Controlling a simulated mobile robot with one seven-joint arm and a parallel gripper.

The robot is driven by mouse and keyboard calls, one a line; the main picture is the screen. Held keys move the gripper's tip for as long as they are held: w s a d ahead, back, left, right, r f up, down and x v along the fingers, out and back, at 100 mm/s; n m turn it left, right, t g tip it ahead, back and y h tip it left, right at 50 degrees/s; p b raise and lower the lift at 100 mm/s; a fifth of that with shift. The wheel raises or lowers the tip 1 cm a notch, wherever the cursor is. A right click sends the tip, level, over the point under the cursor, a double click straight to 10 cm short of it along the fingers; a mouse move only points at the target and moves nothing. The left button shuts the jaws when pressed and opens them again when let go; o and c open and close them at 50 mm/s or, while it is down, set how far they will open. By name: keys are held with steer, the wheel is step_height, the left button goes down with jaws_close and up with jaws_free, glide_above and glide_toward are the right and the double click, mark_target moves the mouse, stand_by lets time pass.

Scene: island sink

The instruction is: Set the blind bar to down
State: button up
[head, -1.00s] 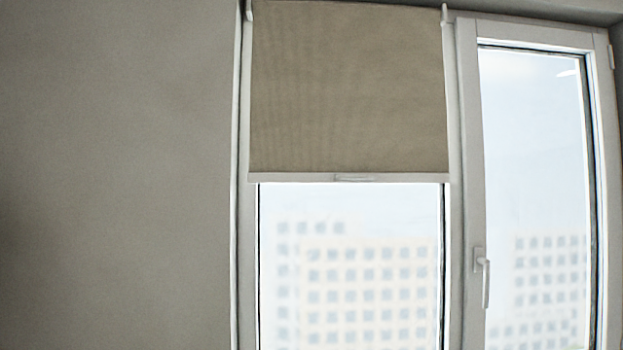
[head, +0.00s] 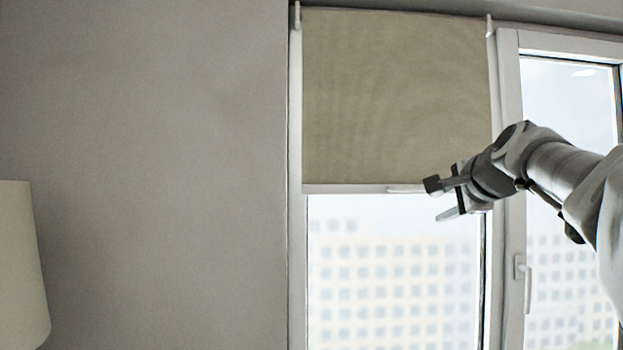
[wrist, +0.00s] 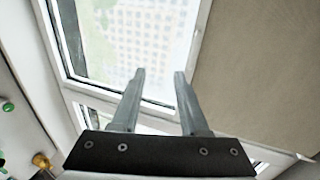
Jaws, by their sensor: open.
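The brown roller blind (head: 395,95) covers the upper part of the left window pane in the head view. The pale blind bar (head: 345,188) runs along its lower edge, with a small handle (head: 405,189) near the middle, partly behind my gripper. My gripper (head: 436,200) is open and empty, at about the bar's height in the picture, just right of the handle. In the wrist view my gripper's two fingers (wrist: 158,75) are apart with nothing between them. The blind (wrist: 260,70) fills the right side there. I cannot tell whether a finger touches the bar.
A right window (head: 565,110) with a handle (head: 524,280) stands beside the blind. A cream lampshade (head: 20,265) is at the lower left. The grey wall (head: 150,130) left of the window is bare. Small green and yellow objects (wrist: 41,160) show at the wrist view's left edge.

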mark_target(411, 189)
step_height(411, 189, up, 6)
steer(key=w+t, duration=0.1)
steer(key=p+x, duration=0.6)
steer(key=x, duration=1.1)
steer(key=shift+d+p, duration=0.15)
steer(key=shift+p, duration=0.25)
jaws_close()
stand_by(0.4)
